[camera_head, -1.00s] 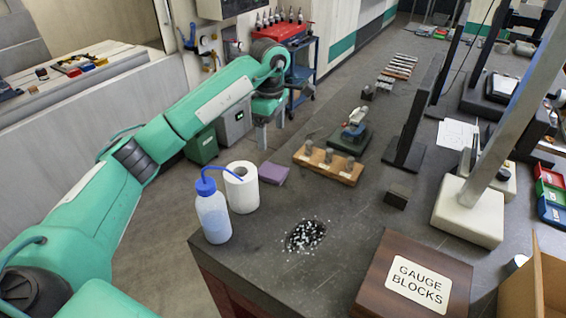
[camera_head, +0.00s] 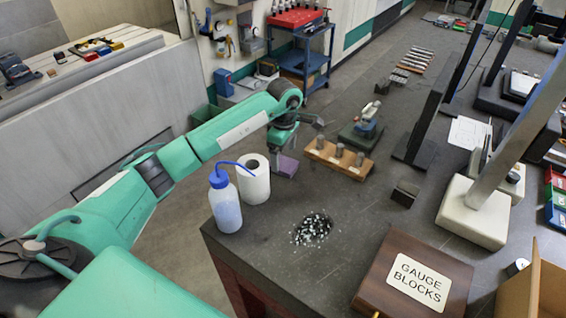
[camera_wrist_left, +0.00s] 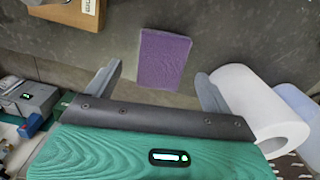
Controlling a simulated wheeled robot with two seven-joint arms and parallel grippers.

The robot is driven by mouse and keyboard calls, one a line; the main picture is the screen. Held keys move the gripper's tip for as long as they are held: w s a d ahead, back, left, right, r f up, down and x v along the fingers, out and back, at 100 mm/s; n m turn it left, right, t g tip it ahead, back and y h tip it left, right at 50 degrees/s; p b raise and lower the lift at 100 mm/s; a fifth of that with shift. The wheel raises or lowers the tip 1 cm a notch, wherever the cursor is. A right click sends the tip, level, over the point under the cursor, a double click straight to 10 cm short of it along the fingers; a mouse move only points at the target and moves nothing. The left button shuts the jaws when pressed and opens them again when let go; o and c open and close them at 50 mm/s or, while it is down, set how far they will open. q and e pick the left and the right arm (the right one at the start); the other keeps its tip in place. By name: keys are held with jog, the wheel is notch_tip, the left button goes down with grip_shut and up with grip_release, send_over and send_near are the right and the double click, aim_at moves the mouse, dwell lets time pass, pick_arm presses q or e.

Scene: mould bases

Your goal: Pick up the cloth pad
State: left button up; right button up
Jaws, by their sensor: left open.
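The purple cloth pad (camera_head: 287,166) lies near the left edge of the dark bench top, beyond the paper roll and left of the wooden block. In the left wrist view the pad (camera_wrist_left: 163,58) is a flat purple rectangle just ahead of the fingers, roughly between their lines. My left gripper (camera_wrist_left: 158,88) is open and empty, its two fingers apart. In the head view my left arm reaches in from the left and its gripper end (camera_head: 281,143) is at the pad, partly hiding it. Contact with the pad cannot be told. My right gripper is not in view.
The white paper roll (camera_head: 254,180) stands close to the pad; in the wrist view the roll (camera_wrist_left: 258,105) is beside the right finger. A blue-capped bottle (camera_head: 225,205), wooden block with pegs (camera_head: 339,160), white chips (camera_head: 313,229) and gauge block box (camera_head: 415,278) share the bench.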

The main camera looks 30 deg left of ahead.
aim_at(283, 163)
pick_arm(q)
notch_tip(283, 163, down, 2)
jog(key=shift+s+f+p, duration=0.1)
jog(key=shift+p, duration=0.35)
jog(key=shift+f, duration=0.45)
jog(key=c, duration=1.1)
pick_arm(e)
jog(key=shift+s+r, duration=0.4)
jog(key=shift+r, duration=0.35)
pick_arm(q)
jog(key=shift+r, duration=0.1)
